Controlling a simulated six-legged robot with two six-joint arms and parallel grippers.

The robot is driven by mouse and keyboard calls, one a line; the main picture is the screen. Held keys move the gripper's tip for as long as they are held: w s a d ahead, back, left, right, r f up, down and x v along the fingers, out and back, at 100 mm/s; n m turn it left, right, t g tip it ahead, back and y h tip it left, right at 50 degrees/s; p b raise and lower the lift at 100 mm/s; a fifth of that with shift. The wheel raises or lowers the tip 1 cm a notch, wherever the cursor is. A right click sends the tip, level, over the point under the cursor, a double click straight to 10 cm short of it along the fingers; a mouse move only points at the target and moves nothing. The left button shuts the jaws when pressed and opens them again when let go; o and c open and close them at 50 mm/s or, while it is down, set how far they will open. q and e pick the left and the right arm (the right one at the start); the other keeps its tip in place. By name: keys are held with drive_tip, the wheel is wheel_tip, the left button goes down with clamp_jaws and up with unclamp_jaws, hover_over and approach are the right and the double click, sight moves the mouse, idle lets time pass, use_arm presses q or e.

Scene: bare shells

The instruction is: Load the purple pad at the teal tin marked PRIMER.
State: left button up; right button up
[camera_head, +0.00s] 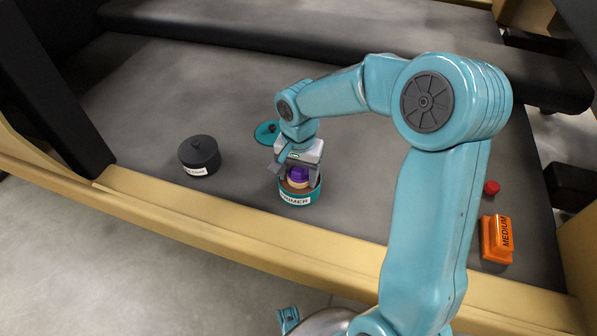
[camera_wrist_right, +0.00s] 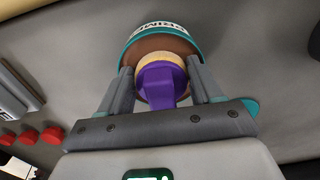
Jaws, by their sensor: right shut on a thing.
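The teal tin marked PRIMER (camera_head: 297,199) stands open on the grey surface, brown inside. It also shows at the top of the right wrist view (camera_wrist_right: 127,58). My right gripper (camera_head: 298,183) points down over its mouth. Its fingers are shut on the purple pad (camera_head: 299,174), by the purple handle. In the right wrist view the pad (camera_wrist_right: 163,82) has a tan face turned toward the tin's brown inside. I cannot tell whether that face touches the contents. A teal lid (camera_head: 267,132) lies behind the tin.
A dark lidded tin (camera_head: 199,155) with a white label stands to the left. An orange block marked MEDIUM (camera_head: 496,239) and a small red piece (camera_head: 491,187) lie to the right. A tan edge (camera_head: 230,230) runs along the front. The surface between the tins is clear.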

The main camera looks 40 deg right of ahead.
sight(298, 168)
wheel_tip(298, 168, up, 7)
drive_tip(key=p, duration=0.5)
drive_tip(key=shift+p, duration=0.4)
idle(0.6)
drive_tip(key=w+a+r+n, duration=0.3)
drive_tip(key=w+a+n, duration=0.1)
drive_tip(key=a, duration=0.4)
drive_tip(key=w+a+r+n, duration=0.2)
drive_tip(key=w+a+n, duration=0.25)
drive_tip(key=a, duration=0.35)
drive_tip(key=s+r+n+p, duration=0.3)
drive_tip(key=r+p, duration=0.9)
drive_tip(key=p, duration=0.7)
drive_tip(key=shift+d+n, duration=0.4)
drive_tip(key=shift+n, duration=0.15)
